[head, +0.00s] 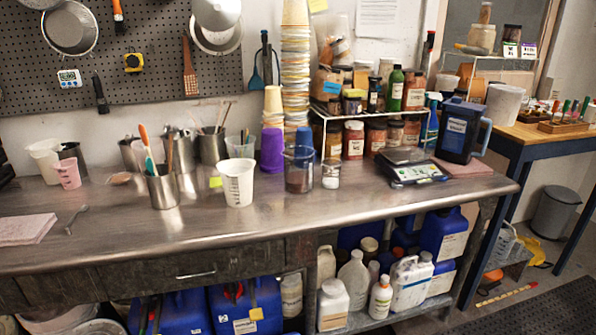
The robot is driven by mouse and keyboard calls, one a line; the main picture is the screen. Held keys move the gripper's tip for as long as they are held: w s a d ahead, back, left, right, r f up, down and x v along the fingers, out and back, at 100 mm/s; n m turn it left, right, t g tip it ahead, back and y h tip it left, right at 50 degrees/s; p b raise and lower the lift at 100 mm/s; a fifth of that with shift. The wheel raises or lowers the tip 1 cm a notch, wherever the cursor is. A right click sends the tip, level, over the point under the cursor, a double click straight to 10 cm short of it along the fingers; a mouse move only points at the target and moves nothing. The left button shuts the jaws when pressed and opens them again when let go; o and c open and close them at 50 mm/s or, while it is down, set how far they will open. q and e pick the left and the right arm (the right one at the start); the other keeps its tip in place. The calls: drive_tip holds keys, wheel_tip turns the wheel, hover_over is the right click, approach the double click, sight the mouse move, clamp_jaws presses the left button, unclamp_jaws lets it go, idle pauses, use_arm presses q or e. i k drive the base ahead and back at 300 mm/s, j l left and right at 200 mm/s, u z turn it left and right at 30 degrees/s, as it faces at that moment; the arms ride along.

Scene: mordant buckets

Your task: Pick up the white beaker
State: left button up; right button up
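A white beaker (236,185) with graduation marks stands upright near the middle of the steel workbench (130,225). Its rim is open at the top and nothing touches it from the front. A clear glass beaker with brown contents (298,178) stands to its right. A second white jug (45,158) stands at the far left, partly beside a pink measuring cup (68,174). Neither of my grippers shows in the head view.
A steel cup holding tools (162,190) stands just left of the white beaker. A purple cup (272,150) and a translucent tub (240,147) are behind it. A scale (412,172) sits to the right. The bench front is mostly clear.

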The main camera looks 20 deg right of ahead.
sight(237, 175)
drive_tip(key=i+j+z, duration=0.1)
drive_tip(key=j, duration=0.25)
drive_tip(key=i+j+z, duration=0.1)
drive_tip(key=i+j, duration=0.15)
drive_tip(key=i+j+z, duration=0.15)
drive_tip(key=j, duration=0.3)
drive_tip(key=i+j+z, duration=0.1)
drive_tip(key=j, duration=0.3)
drive_tip(key=i+j+z, duration=0.1)
drive_tip(key=j, duration=0.3)
drive_tip(key=i+j+z, duration=0.1)
drive_tip(key=j, duration=0.3)
